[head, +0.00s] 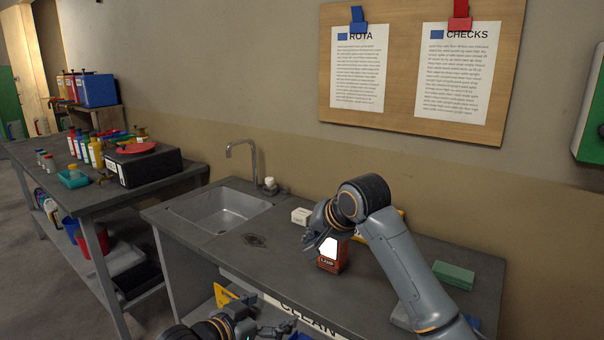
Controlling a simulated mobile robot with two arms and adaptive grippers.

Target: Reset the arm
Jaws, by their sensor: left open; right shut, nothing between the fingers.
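My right arm reaches in from the right over the grey counter (285,262). Its gripper (310,238) is shut and empty, just left of and partly in front of a red-brown container with a white patch (332,263). I cannot tell whether they touch. My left gripper (284,328) is low at the bottom edge of the head view, in front of the counter. It is open and holds nothing that I can see. Part of the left arm is cut off by the frame.
A sink (222,208) with a tap is set in the counter. A small white box (301,216) stands behind my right gripper, and a green block (454,274) lies at the right. A bench (60,160) with bottles and a black box stands at the left.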

